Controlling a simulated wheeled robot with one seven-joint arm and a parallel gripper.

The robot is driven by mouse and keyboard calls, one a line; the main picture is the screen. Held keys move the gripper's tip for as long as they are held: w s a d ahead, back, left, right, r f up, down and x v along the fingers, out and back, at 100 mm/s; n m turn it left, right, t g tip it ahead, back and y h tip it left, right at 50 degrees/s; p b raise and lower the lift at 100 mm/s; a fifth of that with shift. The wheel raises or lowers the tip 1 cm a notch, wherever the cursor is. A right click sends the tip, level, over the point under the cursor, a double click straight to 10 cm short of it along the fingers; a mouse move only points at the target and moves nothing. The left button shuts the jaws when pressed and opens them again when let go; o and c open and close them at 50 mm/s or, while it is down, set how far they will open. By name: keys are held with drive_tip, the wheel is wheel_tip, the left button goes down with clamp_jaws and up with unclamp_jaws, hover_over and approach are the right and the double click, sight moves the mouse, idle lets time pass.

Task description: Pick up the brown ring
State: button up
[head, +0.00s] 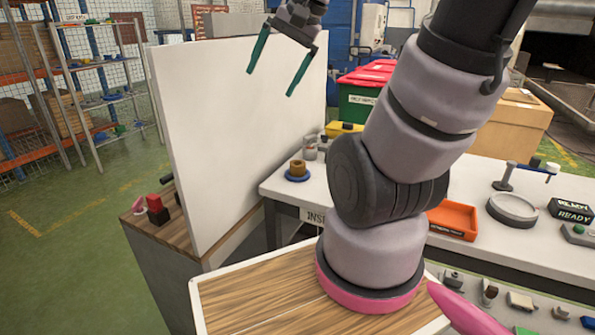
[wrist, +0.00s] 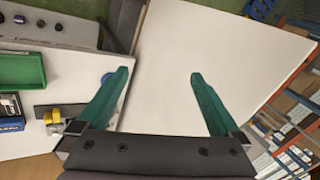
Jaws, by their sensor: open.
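The brown ring (head: 298,167) sits on a round blue base (head: 298,177) near the left end of the white bench in the head view. My gripper (head: 268,83) is open and empty, high in front of the tall white panel, above and left of the ring in the picture. In the wrist view my gripper (wrist: 160,73) shows two green fingers spread wide with nothing between them. A bit of blue (wrist: 107,77) shows beside the left finger there. I cannot make out the ring in that view.
The tall white panel (head: 215,120) stands left of the white bench (head: 465,190). On the bench are an orange tray (head: 453,219), a round grey dish (head: 513,209) and glass jars (head: 310,147) near the ring. Red and dark blocks (head: 156,208) sit left of the panel.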

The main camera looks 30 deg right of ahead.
drive_tip(key=w+d+f+m+g+y, duration=0.1)
drive_tip(key=w+d+f+m+y, duration=0.15)
drive_tip(key=w+f+m, duration=0.3)
drive_tip(key=m+t+y, duration=0.1)
drive_tip(key=m+t, duration=0.5)
drive_tip(key=m, duration=1)
approach(303, 165)
drive_tip(key=x, duration=0.4)
drive_tip(key=shift+w+a+r, duration=0.2)
drive_tip(key=shift+w+a, duration=0.15)
drive_tip(key=shift+a, duration=0.1)
drive_tip(key=x, duration=0.4)
drive_tip(key=shift+w+a+f, duration=0.1)
drive_tip(key=shift+w+f, duration=0.1)
drive_tip(key=shift+w, duration=0.1)
drive_tip(key=shift+d+x, duration=0.15)
drive_tip(key=shift+x, duration=1.35)
drive_tip(key=shift+d+x, duration=0.1)
drive_tip(key=shift+x, duration=1.4)
drive_tip(key=shift+w, duration=0.1)
clamp_jaws()
